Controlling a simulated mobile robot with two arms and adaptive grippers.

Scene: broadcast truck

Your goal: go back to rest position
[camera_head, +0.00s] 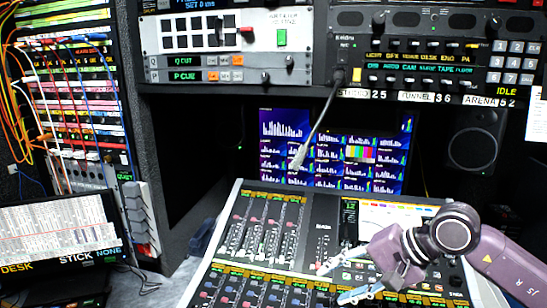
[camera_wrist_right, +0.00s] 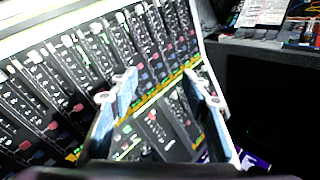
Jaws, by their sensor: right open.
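My right gripper (camera_head: 337,282) is open and empty over the mixing console (camera_head: 262,190). Its arm comes in from the right. In the right wrist view its two blue-padded fingers (camera_wrist_right: 160,88) stand apart with only the console's faders and buttons showing between them. I cannot tell the exact height of the fingertips above the console. My left gripper is in neither view.
A gooseneck microphone (camera_head: 300,152) hangs in front of the monitor screen (camera_head: 370,165) behind the console. A patch bay (camera_head: 75,95) with orange and blue cables stands at left. A display (camera_head: 60,235) is at lower left. Rack panels (camera_head: 215,45) fill the top.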

